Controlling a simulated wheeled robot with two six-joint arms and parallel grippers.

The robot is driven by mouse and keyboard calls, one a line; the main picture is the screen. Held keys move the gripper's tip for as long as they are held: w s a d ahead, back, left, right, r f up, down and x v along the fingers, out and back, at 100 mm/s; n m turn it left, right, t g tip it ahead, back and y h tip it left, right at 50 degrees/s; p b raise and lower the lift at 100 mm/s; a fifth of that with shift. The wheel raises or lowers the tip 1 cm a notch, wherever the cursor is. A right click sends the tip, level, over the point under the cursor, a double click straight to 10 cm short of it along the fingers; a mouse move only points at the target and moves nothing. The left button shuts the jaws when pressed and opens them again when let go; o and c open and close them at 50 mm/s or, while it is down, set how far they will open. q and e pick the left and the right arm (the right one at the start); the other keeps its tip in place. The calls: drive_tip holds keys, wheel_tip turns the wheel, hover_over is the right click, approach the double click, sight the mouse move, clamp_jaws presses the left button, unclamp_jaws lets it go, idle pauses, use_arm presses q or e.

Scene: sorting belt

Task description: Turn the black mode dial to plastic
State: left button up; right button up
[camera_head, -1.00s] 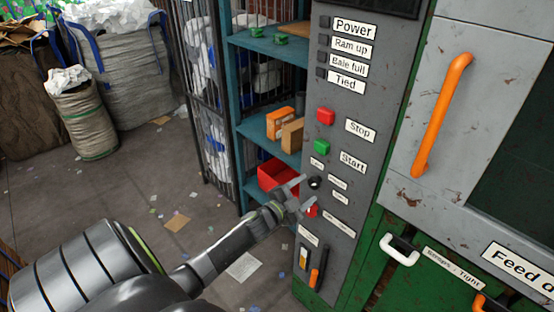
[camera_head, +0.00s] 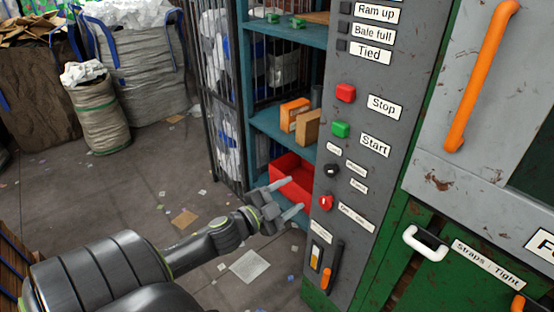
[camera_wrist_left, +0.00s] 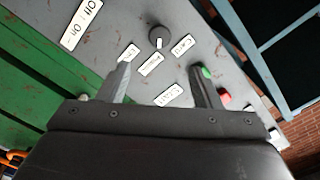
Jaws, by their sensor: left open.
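The black mode dial (camera_head: 331,170) sits on the grey control panel (camera_head: 385,75), below the green Start button, with small white labels around it. In the left wrist view the dial (camera_wrist_left: 157,36) shows a white mark on its side near the middle small label (camera_wrist_left: 151,64). The small labels are too blurred to read surely. My left gripper (camera_head: 292,196) is open and empty, left of the dial and apart from it. In the left wrist view its fingers (camera_wrist_left: 160,70) spread below the dial, with nothing between them. My right gripper is out of view.
A red switch (camera_head: 325,203) sits just below the dial. The red Stop button (camera_head: 345,93) and green Start button (camera_head: 341,129) are above. A red bin (camera_head: 293,172) stands on the teal shelf (camera_head: 268,124) behind my gripper. An orange-handled lever (camera_head: 326,278) is lower on the panel.

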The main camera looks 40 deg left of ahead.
use_arm(q)
drive_tip(key=shift+s+b, duration=1.2)
drive_tip(key=shift+s, duration=0.8)
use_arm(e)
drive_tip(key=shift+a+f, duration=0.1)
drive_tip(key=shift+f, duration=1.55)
